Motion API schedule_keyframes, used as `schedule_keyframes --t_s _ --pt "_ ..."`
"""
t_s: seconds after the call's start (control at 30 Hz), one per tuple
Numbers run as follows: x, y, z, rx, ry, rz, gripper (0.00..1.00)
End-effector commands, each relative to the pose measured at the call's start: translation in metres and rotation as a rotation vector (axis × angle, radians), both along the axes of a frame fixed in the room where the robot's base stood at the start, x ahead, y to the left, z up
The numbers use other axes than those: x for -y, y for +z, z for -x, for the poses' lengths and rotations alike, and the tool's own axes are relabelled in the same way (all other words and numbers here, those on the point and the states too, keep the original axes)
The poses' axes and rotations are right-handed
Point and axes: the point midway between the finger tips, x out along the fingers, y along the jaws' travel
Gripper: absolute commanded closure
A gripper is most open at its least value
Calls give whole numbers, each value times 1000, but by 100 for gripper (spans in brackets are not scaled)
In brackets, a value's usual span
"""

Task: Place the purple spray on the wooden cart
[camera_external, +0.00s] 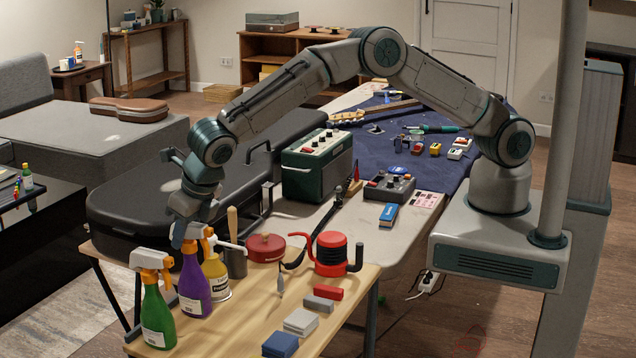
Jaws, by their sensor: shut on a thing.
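The purple spray (194,289) is a purple bottle with a white label and an orange-and-white trigger head. It is upright at the left of the light wooden top (244,332) in the foreground, between a green spray and a yellow spray. My gripper (190,238) reaches down from above and is shut on its head. The fingers partly hide the head. I cannot tell whether the bottle's base touches the wood. The wooden top has dark legs and looks like the wooden cart, but I cannot confirm this.
The green spray (157,312) and yellow spray (215,275) stand close on either side. A dark pot (236,263), red tin (266,248), red-black coil (331,255) and small blocks (301,321) share the top. A black guitar case (130,203) lies behind.

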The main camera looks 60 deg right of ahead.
Motion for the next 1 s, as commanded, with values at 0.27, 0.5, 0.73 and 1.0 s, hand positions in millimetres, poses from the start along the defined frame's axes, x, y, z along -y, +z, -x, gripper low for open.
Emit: schedule_keyframes --t_s 0.27,0.5,0.73,1.0 --pt "0 -2 0 -1 0 0 50" --pt "0 4 0 0 0 0 50" --pt "-1 39 15 3 2 -4 50" --pt "0 90 37 1 1 -2 50"
